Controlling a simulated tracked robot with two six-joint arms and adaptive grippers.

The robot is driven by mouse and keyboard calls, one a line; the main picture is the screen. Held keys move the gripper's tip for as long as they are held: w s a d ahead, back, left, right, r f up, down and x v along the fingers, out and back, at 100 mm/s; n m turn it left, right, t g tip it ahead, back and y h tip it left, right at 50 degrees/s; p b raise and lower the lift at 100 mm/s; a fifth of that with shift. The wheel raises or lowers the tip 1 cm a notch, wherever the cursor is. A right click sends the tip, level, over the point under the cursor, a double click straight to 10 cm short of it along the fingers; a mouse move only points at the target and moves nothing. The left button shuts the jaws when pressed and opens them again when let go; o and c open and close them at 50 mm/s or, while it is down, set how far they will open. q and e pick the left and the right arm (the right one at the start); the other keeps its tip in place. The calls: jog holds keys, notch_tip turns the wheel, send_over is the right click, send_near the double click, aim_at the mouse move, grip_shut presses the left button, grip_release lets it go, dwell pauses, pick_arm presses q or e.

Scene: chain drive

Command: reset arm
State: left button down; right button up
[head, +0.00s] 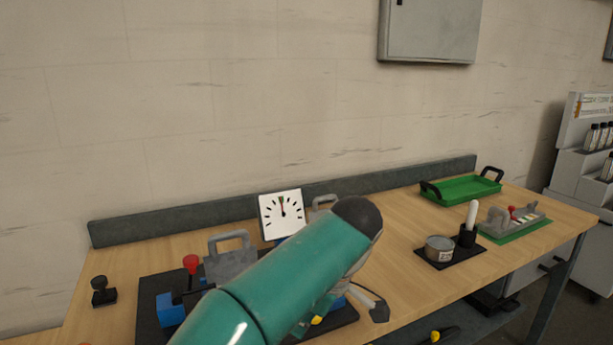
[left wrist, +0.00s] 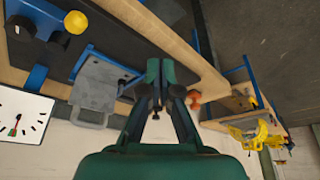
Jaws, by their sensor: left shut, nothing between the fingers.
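My left arm, teal with a dark rounded joint, reaches across the middle of the head view. It hides part of the black fixture board (head: 150,275). A grey plate with a handle (head: 230,260) stands on the board; one such plate (left wrist: 97,88) also shows beside the fingers in the wrist view. My right gripper is in neither view.
A white dial (head: 282,214) stands behind the arm. A red knob (head: 190,263) and a black stamp-like piece (head: 101,291) are at left. At right are a tin (head: 439,248), a green tray (head: 462,190) and a grey fixture (head: 514,219).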

pick_arm(q)
jog(key=s+a+f+m+g+h, duration=0.15)
jog(key=f+m, duration=0.25)
jog(key=f, duration=1)
jog(key=w+a+f+m+g+h, duration=0.1)
jog(key=a+f+m+h, duration=0.2)
jog(key=f, duration=1.1)
jog(key=s+a+f+m+h, duration=0.1)
jog(key=s+a+f+m, duration=0.1)
jog(key=s+f, duration=0.5)
jog(key=s+a+f+m+t+h, duration=0.1)
jog(key=s+a+f, duration=0.4)
jog(key=s, duration=0.9)
notch_tip(320, 180, down, 3)
jog(key=shift+r+m+h, duration=0.1)
jog(key=shift+m+h, duration=0.45)
jog(key=shift+m, duration=0.05)
jog(key=shift+t, duration=0.25)
